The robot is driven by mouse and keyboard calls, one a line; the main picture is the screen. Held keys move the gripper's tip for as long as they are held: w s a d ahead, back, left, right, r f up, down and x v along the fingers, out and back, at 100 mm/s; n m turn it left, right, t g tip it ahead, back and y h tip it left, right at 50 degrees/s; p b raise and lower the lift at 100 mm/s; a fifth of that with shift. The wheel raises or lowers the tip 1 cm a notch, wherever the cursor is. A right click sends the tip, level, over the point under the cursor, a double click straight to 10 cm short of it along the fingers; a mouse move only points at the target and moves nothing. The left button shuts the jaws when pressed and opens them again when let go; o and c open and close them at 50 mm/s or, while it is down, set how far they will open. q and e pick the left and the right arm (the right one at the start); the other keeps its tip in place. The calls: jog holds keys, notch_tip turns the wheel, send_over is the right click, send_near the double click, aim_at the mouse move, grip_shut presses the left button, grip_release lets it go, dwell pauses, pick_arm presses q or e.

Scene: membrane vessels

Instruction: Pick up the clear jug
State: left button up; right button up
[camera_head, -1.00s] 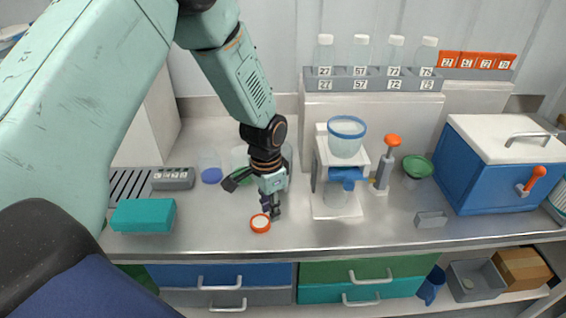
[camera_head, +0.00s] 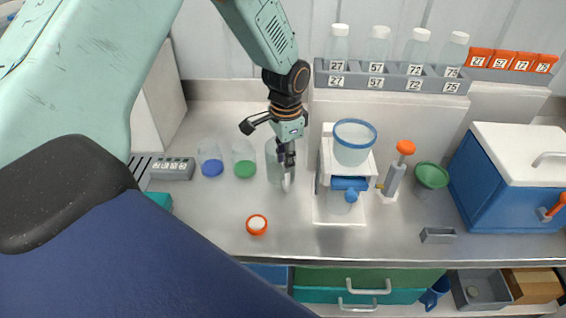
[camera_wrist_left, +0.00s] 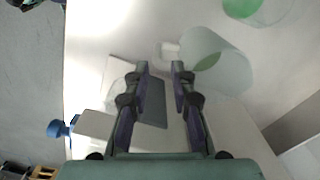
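The clear jug (camera_head: 275,172) stands on the steel counter in the head view, partly hidden behind my left gripper (camera_head: 286,160). A pale piece that looks like its handle faces the counter's front. In the left wrist view the jug (camera_wrist_left: 228,68) is right of and beyond the fingertips, with its pale handle (camera_wrist_left: 170,51) just ahead of them. My left gripper (camera_wrist_left: 160,68) is open, with an empty gap between its fingers. I cannot tell whether a finger touches the handle. My right gripper is not in view.
Left of the jug are a green-bottomed vessel (camera_head: 244,168) and a blue-bottomed one (camera_head: 211,168). An orange-rimmed disc (camera_head: 257,225) lies in front. The white stand (camera_head: 325,190) with a blue-rimmed cup (camera_head: 353,150) is close on the right. The front counter has free room.

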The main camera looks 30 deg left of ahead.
aim_at(286, 177)
pick_arm(q)
jog(key=f, duration=0.5)
jog(key=shift+w+d+f+p, duration=0.1)
jog(key=shift+d+f+p, duration=0.2)
jog(key=shift+d+p, duration=0.05)
jog(key=shift+a+f, duration=0.15)
jog(key=shift+f, duration=0.45)
jog(key=shift+c, duration=0.3)
jog(key=shift+w, duration=0.1)
jog(key=c, duration=0.3)
grip_shut()
jog(key=shift+s, duration=0.2)
jog(key=shift+w, duration=0.2)
